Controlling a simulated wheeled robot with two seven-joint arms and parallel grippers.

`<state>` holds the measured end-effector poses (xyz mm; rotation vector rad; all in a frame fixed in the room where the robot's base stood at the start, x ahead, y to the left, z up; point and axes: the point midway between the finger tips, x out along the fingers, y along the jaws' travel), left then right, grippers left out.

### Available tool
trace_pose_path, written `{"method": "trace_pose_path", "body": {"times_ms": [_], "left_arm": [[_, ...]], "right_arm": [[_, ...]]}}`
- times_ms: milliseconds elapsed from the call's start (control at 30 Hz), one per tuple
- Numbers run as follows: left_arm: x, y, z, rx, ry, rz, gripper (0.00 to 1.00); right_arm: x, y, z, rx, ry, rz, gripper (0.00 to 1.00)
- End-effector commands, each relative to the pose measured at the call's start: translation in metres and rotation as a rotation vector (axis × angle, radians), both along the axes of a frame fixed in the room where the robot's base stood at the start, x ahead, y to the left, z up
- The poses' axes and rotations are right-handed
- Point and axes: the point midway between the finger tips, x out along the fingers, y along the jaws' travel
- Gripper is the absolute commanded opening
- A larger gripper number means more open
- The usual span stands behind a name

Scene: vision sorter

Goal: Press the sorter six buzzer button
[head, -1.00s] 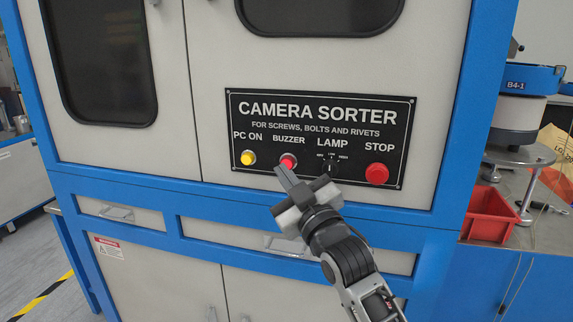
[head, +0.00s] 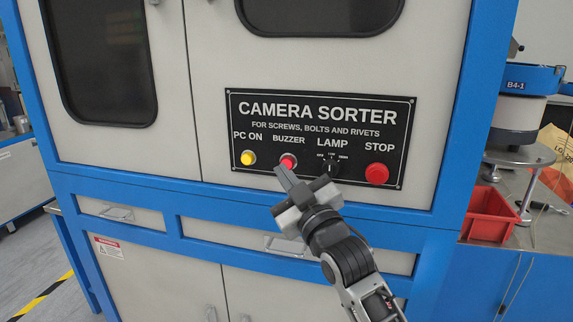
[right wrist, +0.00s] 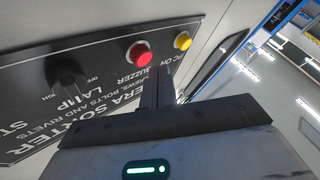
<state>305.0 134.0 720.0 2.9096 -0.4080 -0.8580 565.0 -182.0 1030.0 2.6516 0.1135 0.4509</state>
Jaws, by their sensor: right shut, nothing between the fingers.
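The red buzzer button (head: 288,161) sits in a silver ring under the word BUZZER on the black control panel (head: 320,111). In the right wrist view the red button (right wrist: 139,54) shows just past the fingertips. My right gripper (head: 281,171) is shut and empty, its fingertips at the lower edge of the button in the head view. It also shows in the right wrist view (right wrist: 158,74). Whether the tips touch the button, I cannot tell. My left gripper is not in view.
A yellow PC ON button (head: 248,158) is left of the buzzer. A black lamp knob (head: 333,168) and a larger red STOP button (head: 377,174) are to its right. Blue frame rails (head: 300,199) run below the panel. A red bin (head: 489,214) stands at right.

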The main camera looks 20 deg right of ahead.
Motion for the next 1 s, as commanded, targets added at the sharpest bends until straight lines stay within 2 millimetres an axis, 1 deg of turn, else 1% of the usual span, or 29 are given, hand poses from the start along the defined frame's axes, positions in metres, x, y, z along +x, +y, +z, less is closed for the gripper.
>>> {"method": "trace_pose_path", "body": {"times_ms": [400, 700, 1000], "left_arm": [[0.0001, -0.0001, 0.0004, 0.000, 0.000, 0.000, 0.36], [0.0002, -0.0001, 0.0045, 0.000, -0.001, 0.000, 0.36], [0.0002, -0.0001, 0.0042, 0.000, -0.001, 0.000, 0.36]], "right_arm": [[0.0002, -0.0001, 0.0001, 0.000, 0.000, 0.000, 0.00], [0.0069, -0.0048, 0.0006, -0.001, 0.000, 0.000, 0.00], [0.0071, -0.0050, 0.0000, 0.000, 0.000, 0.000, 0.00]]}}
